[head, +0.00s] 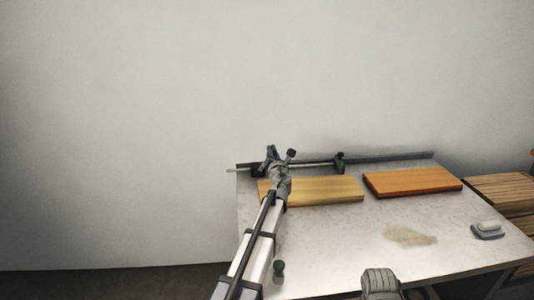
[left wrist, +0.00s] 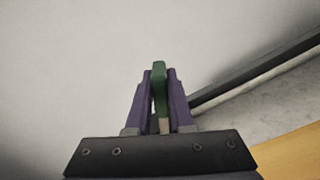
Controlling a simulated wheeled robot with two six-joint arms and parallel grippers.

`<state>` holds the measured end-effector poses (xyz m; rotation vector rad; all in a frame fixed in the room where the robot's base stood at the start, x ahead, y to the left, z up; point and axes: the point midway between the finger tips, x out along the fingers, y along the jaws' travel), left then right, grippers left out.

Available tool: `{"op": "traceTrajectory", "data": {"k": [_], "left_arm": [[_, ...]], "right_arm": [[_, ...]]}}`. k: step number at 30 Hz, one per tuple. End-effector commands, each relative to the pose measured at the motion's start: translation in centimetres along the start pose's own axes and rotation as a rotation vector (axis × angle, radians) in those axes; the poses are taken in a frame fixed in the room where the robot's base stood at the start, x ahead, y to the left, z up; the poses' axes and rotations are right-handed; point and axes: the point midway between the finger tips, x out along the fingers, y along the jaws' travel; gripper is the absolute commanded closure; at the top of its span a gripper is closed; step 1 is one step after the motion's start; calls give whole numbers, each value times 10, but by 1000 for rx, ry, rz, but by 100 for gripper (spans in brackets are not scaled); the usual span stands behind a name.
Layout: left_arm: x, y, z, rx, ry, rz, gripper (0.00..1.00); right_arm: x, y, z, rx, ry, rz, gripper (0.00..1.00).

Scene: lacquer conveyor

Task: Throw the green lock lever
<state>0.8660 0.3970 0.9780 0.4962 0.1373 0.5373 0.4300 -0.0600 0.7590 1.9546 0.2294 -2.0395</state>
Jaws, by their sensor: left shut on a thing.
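The green lock lever (left wrist: 159,88) stands upright between the two purple fingers of my left gripper (left wrist: 160,100) in the left wrist view. The fingers are shut on it, one on each side. A pale piece shows at the lever's lower end. In the head view my left gripper (head: 270,153) is at the left end of a clamp bar (head: 315,163) along the back of the table, and my arm and wrist hide much of that end.
A yellow-brown board (head: 325,189) lies on the table (head: 335,245) just in front of the bar, partly behind my wrist. An orange board (head: 412,181) lies to its right.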

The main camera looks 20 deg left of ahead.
Motion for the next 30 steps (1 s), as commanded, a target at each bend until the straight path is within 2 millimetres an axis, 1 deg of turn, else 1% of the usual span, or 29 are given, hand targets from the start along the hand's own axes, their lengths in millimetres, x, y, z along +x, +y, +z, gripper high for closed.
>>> {"op": "traceTrajectory", "data": {"k": [3,10,25,26,30], "left_arm": [[-1,-6,-2,45,2,1,100],[-1,-11,-1,102,3,0,100],[-1,-13,-1,118,2,-1,100],[-1,-13,-1,118,2,-1,78],[-1,-13,-1,118,2,-1,62]], "right_arm": [[4,0,0,0,0,0,50],[6,-1,0,0,0,0,50],[6,-1,0,0,0,0,50],[6,-1,0,0,0,0,50],[6,-1,0,0,0,0,50]]}}
